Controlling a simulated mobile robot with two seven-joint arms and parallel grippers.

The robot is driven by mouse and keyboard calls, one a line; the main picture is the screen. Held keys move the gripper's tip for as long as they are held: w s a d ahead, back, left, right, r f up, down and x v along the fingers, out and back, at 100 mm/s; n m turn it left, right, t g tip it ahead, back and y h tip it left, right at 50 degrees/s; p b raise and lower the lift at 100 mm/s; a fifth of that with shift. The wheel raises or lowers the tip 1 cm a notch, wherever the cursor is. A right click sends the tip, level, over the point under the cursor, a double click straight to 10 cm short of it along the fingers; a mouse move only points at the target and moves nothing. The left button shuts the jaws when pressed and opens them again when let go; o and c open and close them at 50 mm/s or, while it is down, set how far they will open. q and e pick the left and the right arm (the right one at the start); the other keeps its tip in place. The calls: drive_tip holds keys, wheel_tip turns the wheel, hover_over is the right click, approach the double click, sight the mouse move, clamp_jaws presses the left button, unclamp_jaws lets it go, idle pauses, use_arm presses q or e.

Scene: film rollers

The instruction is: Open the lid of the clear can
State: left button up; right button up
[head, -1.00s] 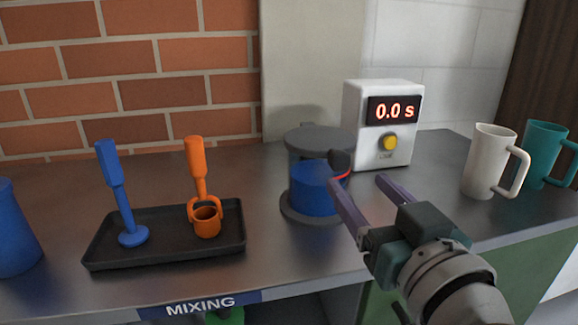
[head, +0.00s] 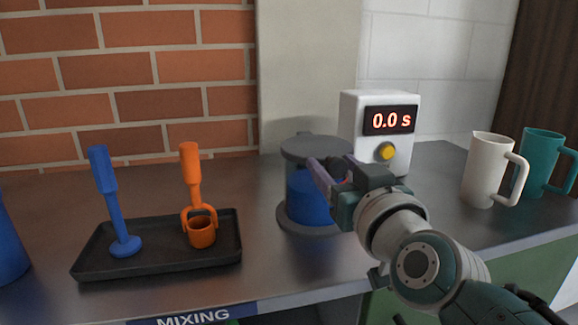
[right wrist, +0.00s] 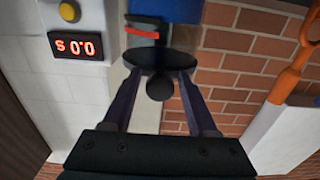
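The clear can (head: 309,197) stands on the metal counter. It has a grey lid (head: 312,147), blue contents and a wide grey base. A small red band (right wrist: 143,32) shows in the right wrist view, near the dark round knob (right wrist: 160,88) at the can's front. My right gripper (head: 328,170) is at the can's upper right side, partly hiding the knob and lid edge. In the right wrist view its two purple fingers (right wrist: 159,90) are spread on either side of the knob, with gaps showing; I cannot tell any contact. My left gripper is not in view.
A white timer box (head: 378,120) reading 0.0 s stands behind the can. A black tray (head: 158,262) with a blue tool (head: 113,205) and an orange tool (head: 191,170) lies left. White (head: 485,170) and teal (head: 541,160) mugs stand right.

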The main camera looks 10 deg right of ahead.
clamp_jaws()
drive_tip(key=shift+f, duration=0.1)
idle(1.0)
